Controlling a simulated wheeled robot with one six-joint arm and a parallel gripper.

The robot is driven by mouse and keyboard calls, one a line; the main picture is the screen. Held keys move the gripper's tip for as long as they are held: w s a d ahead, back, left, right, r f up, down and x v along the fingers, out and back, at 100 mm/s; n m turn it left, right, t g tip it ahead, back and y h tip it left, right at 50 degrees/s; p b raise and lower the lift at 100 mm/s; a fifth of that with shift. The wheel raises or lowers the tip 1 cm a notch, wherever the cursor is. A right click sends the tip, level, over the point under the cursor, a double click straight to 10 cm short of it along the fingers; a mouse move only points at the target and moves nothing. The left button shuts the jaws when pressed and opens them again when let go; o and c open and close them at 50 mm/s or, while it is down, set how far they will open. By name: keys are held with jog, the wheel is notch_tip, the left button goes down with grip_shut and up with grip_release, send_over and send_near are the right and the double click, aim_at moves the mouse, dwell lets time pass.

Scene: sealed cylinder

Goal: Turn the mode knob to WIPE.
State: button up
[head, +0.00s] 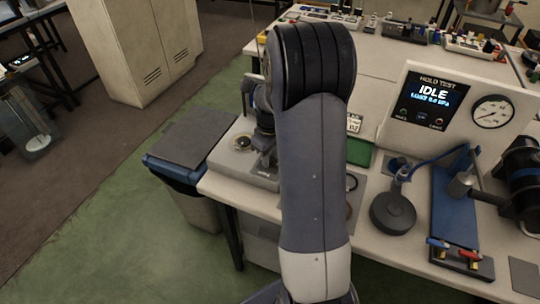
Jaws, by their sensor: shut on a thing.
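My arm fills the middle of the head view and hides much of the bench behind it. My gripper (264,163) shows in part at the left of the arm. It points down onto a low light-grey unit (228,163) at the bench's left front corner. It is shut on what seems to be the mode knob, which the gripper and arm hide. The WIPE mark and the knob's pointing direction cannot be made out.
The hold test panel (453,108) reads IDLE and has a pressure gauge (492,112). A dark round piece (393,212) and a blue fixture (453,205) stand on the right. A dark-lidded bin (193,137) stands left of the bench. The green floor at left is clear.

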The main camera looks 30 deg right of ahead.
jog(key=m, duration=0.3)
jog(key=shift+m, duration=0.4)
jog(key=m, duration=0.4)
jog(key=shift+m+b, duration=0.3)
jog(key=shift+b, duration=0.05)
jog(key=m, duration=0.4)
jog(key=shift+m, duration=2.2)
jog(key=o, duration=1)
notch_tip(320, 180, up, 11)
